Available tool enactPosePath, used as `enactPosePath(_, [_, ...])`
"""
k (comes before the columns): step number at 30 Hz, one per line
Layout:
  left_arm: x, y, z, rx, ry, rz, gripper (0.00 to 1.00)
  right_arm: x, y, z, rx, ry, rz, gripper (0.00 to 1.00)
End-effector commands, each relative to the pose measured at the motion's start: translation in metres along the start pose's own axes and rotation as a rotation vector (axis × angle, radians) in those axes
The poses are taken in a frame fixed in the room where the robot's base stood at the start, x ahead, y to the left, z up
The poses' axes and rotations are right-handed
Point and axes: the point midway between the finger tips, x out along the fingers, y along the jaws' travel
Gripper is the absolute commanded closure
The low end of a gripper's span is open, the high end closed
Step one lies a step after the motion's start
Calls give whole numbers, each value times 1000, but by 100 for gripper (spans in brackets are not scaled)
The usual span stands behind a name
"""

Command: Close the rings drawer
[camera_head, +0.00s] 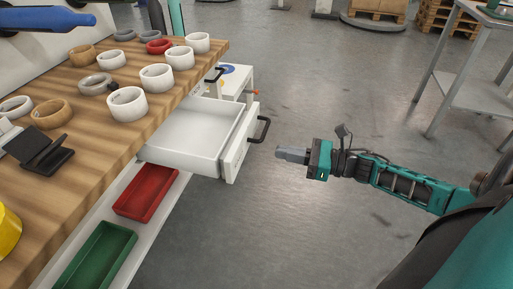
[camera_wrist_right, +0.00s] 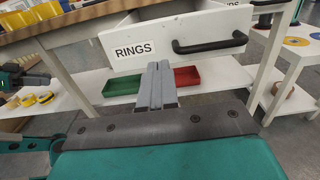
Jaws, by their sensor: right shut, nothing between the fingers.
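The white rings drawer (camera_head: 190,132) is pulled out from under the wooden workbench and looks empty inside. Its front, labelled RINGS, with a black bar handle, shows in the right wrist view (camera_wrist_right: 160,42). The handle (camera_head: 263,129) faces my right gripper (camera_head: 280,155). My right gripper is shut and empty, in front of the drawer front and apart from it. In the right wrist view its closed fingers (camera_wrist_right: 156,85) point at the drawer front, below the label and left of the handle (camera_wrist_right: 210,44).
The wooden bench top (camera_head: 75,130) holds several white, wooden and grey rings, a red ring (camera_head: 159,46) and a black stand (camera_head: 40,152). Red (camera_head: 147,191) and green (camera_head: 97,255) trays sit on the lower shelf. A metal table (camera_head: 480,95) stands at right. The floor between is clear.

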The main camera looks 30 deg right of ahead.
Motion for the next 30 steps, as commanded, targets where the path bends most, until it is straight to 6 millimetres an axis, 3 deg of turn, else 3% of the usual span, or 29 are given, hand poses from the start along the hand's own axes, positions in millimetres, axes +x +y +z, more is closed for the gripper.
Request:
enactPosePath(6, [3,0,8,-1,-6,0,62,44,0,0,-2,-3,1,100])
enactPosePath(12, [4,0,11,-2,-7,0,62,69,0,0,0,-2,-1,100])
enactPosePath(30, [6,2,11,-13,-4,-1,62,80,0,-1,2,0,-1,100])
